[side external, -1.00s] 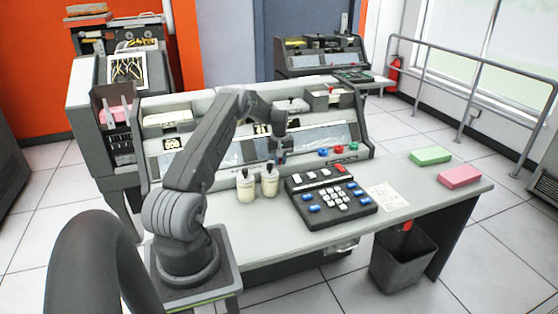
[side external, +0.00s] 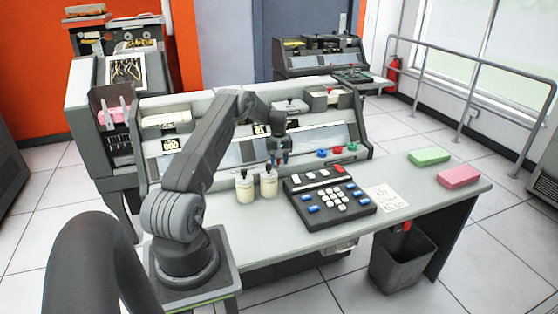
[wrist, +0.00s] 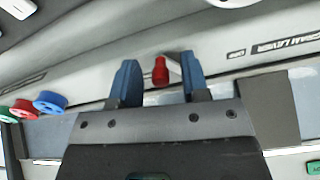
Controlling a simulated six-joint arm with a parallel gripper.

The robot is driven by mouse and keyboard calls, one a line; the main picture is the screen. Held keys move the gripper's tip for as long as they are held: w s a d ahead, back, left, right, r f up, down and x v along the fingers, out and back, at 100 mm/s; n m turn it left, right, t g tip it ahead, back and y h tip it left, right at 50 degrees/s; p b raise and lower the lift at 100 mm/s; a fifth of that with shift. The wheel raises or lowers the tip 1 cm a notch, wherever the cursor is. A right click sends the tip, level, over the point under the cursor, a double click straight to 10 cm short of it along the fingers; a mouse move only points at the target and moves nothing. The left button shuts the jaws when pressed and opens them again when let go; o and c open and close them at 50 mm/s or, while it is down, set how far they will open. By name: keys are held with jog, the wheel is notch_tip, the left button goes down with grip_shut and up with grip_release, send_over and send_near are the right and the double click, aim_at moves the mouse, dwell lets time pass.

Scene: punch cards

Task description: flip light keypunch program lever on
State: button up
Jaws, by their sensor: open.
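My gripper (side external: 278,158) is at the sloped front panel of the keypunch (side external: 313,140), left of the coloured knobs. In the wrist view my gripper (wrist: 157,62) is open, its two blue fingers apart and pointing at the panel. In the side view the lever cannot be made out behind my gripper.
Blue (side external: 322,153), red (side external: 338,149) and green (side external: 352,146) knobs sit right of my gripper. Two cream bottles (side external: 268,184) and a black keypad (side external: 330,195) stand on the desk below. Green (side external: 430,156) and pink (side external: 459,176) card blocks lie at the right.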

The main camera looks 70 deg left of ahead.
notch_tip(320, 180, up, 14)
dwell(0.5)
jog(key=w+d+r+m+t+y, duration=0.1)
jog(key=w+d+r+m, duration=0.15)
jog(key=d+r, duration=0.45)
jog(key=w+d+r+m, duration=0.25)
jog(key=d+r, duration=0.35)
jog(key=d, duration=0.3)
jog(key=s+d+r+m+t, duration=0.1)
jog(key=d+r+m, duration=0.15)
jog(key=d, duration=0.45)
jog(key=s+d+r+m, duration=0.1)
jog(key=s+d+r, duration=0.15)
jog(key=d, duration=0.45)
jog(key=s+d+m+t+h, duration=0.1)
jog(key=s+d+m+t, duration=0.2)
jog(key=s+d, duration=1.5)
jog(key=d+f+m, duration=0.1)
jog(key=d+m, duration=0.1)
jog(key=m, duration=0.2)
jog(key=shift+s+d+m+t, duration=0.15)
jog(key=shift+d+m+t, duration=0.15)
jog(key=shift+d+m, duration=0.05)
